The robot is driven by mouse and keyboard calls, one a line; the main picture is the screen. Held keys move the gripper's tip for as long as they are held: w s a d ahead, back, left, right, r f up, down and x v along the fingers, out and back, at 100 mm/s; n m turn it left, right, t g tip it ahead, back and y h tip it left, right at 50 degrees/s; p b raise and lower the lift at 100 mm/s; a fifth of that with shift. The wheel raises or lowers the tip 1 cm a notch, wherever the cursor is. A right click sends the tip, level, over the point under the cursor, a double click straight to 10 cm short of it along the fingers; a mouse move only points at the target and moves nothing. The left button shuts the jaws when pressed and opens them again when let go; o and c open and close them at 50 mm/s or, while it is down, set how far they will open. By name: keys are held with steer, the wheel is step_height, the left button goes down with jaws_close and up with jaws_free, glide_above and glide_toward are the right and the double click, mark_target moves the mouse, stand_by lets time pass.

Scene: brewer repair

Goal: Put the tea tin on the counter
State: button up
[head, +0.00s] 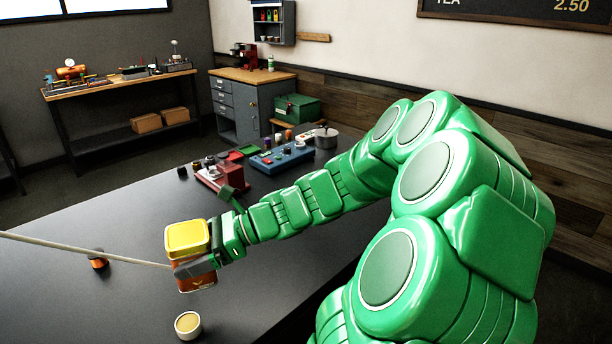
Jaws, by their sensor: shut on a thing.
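The tea tin (187,238) has a yellow lid and an orange body. My gripper (190,268) is shut on it around its body, and the tin looks upright. The dark counter (120,240) lies beneath and around it. I cannot tell from this view whether the tin's base touches the counter or is a little above it. The far side of the tin and the far finger are hidden.
A small white cup with tan contents (188,325) stands in front of the tin. A small orange-and-black object (98,260) is to its left. A pale rod (80,249) crosses the view at left. A red device (228,178), blue device (282,157) and pot (326,138) stand farther back.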

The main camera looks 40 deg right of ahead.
steer(key=s+d+m+t+h, duration=0.4)
steer(key=s+d, duration=0.3)
steer(key=d, duration=0.4)
steer(key=s+d+m+t+h, duration=0.3)
steer(key=s+d+m+h, duration=0.25)
steer(key=d, duration=0.65)
steer(key=w+d+f, duration=0.8)
steer(key=w+f, duration=0.2)
steer(key=shift+d+y, duration=0.15)
steer(key=shift+y, duration=0.2)
steer(key=shift+w+f, duration=0.1)
steer(key=shift+f, duration=1.5)
steer(key=shift+f, duration=0.15)
steer(key=o, duration=0.9)
